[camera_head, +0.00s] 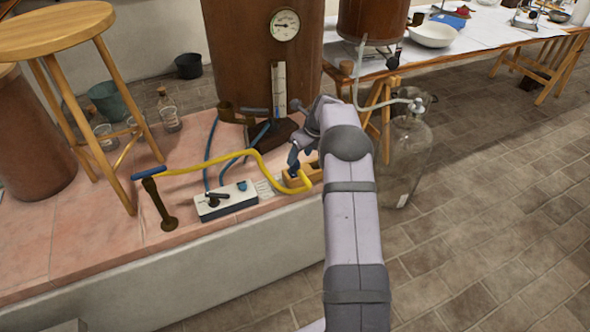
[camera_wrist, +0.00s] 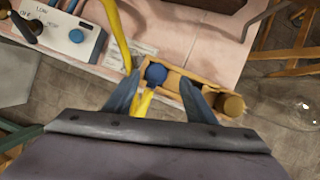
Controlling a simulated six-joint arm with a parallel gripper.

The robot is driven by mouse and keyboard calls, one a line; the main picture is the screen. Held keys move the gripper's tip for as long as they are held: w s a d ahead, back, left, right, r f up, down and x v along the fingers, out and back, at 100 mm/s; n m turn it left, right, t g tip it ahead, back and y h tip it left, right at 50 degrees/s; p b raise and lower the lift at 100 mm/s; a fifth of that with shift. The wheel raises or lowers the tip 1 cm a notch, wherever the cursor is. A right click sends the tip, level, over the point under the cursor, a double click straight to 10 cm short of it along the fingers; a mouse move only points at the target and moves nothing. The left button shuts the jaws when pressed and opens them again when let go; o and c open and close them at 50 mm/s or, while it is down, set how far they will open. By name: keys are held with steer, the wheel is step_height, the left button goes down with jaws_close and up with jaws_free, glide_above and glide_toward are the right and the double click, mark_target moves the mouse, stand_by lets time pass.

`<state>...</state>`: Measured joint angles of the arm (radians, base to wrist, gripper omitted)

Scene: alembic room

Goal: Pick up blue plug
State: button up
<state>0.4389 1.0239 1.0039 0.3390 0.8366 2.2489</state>
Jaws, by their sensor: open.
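The blue plug (camera_wrist: 155,73) shows in the wrist view as a round blue top at the left end of a small wooden box (camera_wrist: 172,84). My gripper (camera_wrist: 160,78) is open, with its two blue-grey fingers apart over the box. The plug is between the fingers in this view, closer to the left one. I cannot tell how high the fingertips are above it. In the head view my gripper (camera_head: 297,158) is over the wooden box (camera_head: 306,177), and the plug cannot be made out clearly there.
A brown cork-like piece (camera_wrist: 230,104) sits at the box's right end. A yellow hose (camera_head: 222,163) passes close to the box. A white switch box (camera_head: 225,200) stands to the left. A copper boiler (camera_head: 245,55) stands behind, and a glass jug (camera_head: 405,155) is on the floor right.

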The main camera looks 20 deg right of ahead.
mark_target(296, 163)
steer(key=shift+a+x, duration=0.15)
steer(key=shift+x, duration=0.8)
steer(key=shift+a+x, duration=0.15)
steer(key=shift+x, duration=1.6)
steer(key=shift+c, duration=0.6)
steer(key=c, duration=1.1)
steer(key=shift+o, duration=0.2)
steer(key=shift+r, duration=0.1)
step_height(296, 163, up, 10)
steer(key=shift+f, duration=0.1)
